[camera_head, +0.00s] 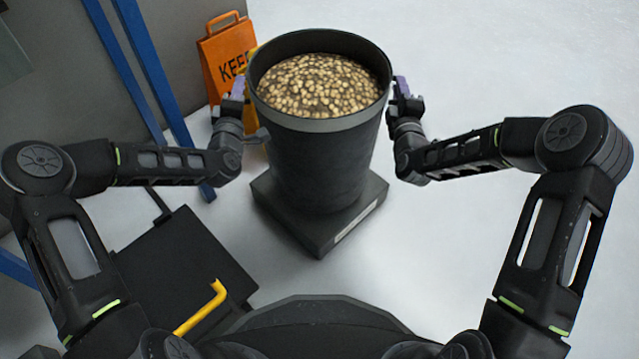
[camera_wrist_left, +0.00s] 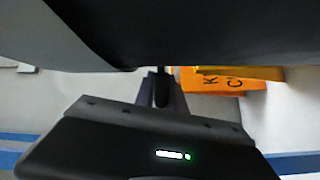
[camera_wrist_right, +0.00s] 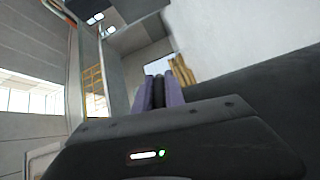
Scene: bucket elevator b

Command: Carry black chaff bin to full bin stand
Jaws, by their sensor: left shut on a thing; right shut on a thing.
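The black chaff bin (camera_head: 322,165) is upright in the middle of the head view, filled with pale, chunky material. My left gripper (camera_head: 241,92) is shut on its left side near the rim. My right gripper (camera_head: 398,90) is shut on its right side near the rim. A low dark square stand (camera_head: 345,232) with a white label lies under the bin. I cannot tell whether the bin's bottom touches it. The bin's dark wall (camera_wrist_left: 200,30) fills the top of the left wrist view and the right side of the right wrist view (camera_wrist_right: 265,88).
An orange warning sign (camera_head: 224,62) stands behind the bin at the left. Blue posts (camera_head: 150,75) rise along a grey wall. A black plate (camera_head: 185,258) and a yellow bent handle (camera_head: 204,307) are at the lower left. The floor at the right is clear.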

